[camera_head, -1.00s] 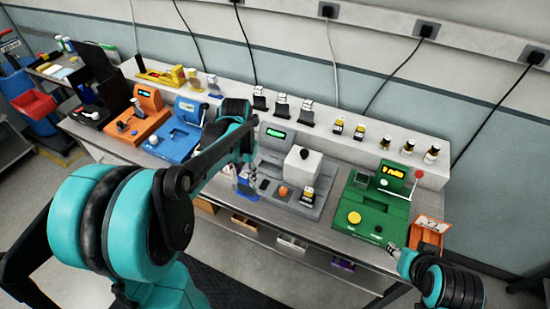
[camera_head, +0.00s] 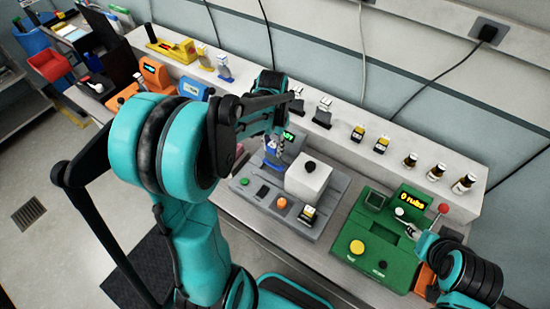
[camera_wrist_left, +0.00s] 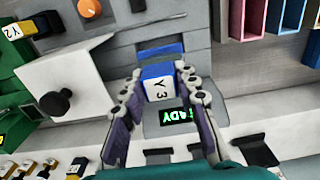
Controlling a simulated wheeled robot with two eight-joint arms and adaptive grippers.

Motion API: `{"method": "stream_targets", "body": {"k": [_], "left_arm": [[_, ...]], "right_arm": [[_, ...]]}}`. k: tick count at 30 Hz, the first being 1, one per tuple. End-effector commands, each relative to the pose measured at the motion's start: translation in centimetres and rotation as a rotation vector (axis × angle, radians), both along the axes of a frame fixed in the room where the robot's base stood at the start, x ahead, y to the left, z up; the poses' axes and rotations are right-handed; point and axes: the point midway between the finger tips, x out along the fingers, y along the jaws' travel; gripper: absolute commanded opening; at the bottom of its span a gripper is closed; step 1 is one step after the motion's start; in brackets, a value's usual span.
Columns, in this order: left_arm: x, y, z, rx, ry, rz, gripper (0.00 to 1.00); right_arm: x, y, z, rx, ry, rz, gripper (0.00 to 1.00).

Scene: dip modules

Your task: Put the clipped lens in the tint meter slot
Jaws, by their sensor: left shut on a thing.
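My left gripper (camera_wrist_left: 158,92) is shut on a white and blue clip marked Y3 (camera_wrist_left: 158,83). In the head view the left gripper (camera_head: 274,150) is above the back left of the grey meter, with the blue of the clip (camera_head: 271,158) partly hidden by the fingers. The grey tint meter (camera_head: 262,212) has a white block (camera_head: 308,180) and a lit green display, which shows just beyond the clip in the wrist view (camera_wrist_left: 180,115). The lens itself and the slot cannot be told clearly. My right gripper (camera_head: 405,224) is over the green machine; its finger opening is too small to tell.
A green machine (camera_head: 375,240) with a yellow knob and a red-tipped lever stands to the right. Several clips and bottles line the back shelf (camera_head: 335,132). Blue and orange machines stand at left.

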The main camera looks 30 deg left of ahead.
Motion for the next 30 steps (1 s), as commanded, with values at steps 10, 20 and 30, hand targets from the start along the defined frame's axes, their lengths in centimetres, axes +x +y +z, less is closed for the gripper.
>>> {"method": "stream_targets", "body": {"k": [10, 20, 30], "left_arm": [[0.0, 0.0, -4.0, 0.000, 0.000, 0.000, 0.00], [0.0, 0.0, -5.3, 0.000, 0.000, 0.000, 0.00], [0.0, 0.0, -5.6, 0.000, 0.000, 0.000, 0.51]], "right_arm": [[0.0, 0.0, -1.0, 0.000, 0.000, 0.000, 0.40], [0.0, 0.0, -1.2, 0.000, 0.000, 0.000, 0.40], [0.0, 0.0, -1.5, 0.000, 0.000, 0.000, 0.40]]}}
